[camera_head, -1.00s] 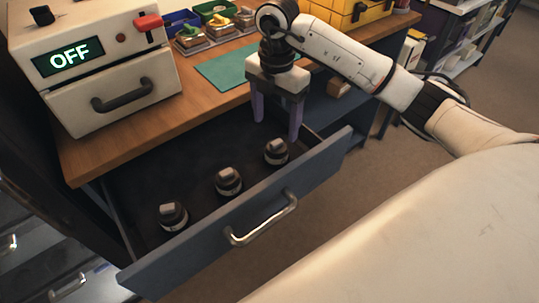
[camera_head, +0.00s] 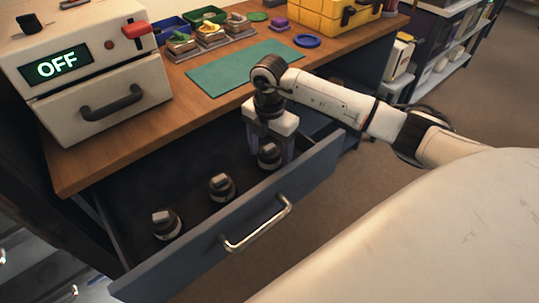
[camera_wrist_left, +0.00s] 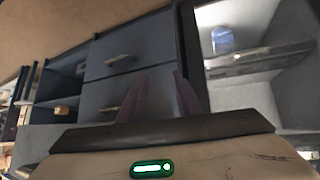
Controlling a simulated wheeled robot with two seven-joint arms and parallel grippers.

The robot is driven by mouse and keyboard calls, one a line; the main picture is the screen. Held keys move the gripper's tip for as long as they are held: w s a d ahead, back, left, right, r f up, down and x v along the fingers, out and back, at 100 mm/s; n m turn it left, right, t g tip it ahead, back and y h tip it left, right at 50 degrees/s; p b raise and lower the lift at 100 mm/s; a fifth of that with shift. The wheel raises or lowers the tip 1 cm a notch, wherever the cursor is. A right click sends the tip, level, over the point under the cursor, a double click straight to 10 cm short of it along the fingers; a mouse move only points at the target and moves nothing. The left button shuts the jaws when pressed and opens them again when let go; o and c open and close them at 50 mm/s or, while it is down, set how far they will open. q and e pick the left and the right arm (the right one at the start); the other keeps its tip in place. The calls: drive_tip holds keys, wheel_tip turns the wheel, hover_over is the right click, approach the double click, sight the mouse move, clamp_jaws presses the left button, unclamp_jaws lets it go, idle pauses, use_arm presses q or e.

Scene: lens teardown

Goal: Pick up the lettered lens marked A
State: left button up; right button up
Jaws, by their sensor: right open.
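Three dark lenses with pale bands stand in the open drawer (camera_head: 230,236): a left lens (camera_head: 166,224), a middle lens (camera_head: 221,187) and a right lens (camera_head: 269,156). No letter can be read on any, so I cannot tell which is A. My right gripper (camera_head: 268,153) points down into the drawer at the right lens, with its purple fingers open to either side behind it in the picture. I cannot tell whether they touch it. In the left wrist view, my left gripper (camera_wrist_left: 160,95) shows two purple fingers apart with nothing between them.
The drawer has a front panel with a metal handle (camera_head: 258,225). Above it, the wooden worktop (camera_head: 140,136) holds a white machine (camera_head: 98,92) reading OFF, a green mat (camera_head: 238,68), a blue disc (camera_head: 307,41), small parts trays and a yellow case (camera_head: 335,15).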

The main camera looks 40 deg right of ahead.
drive_tip(key=shift+r, duration=0.1)
drive_tip(key=c, duration=1.1)
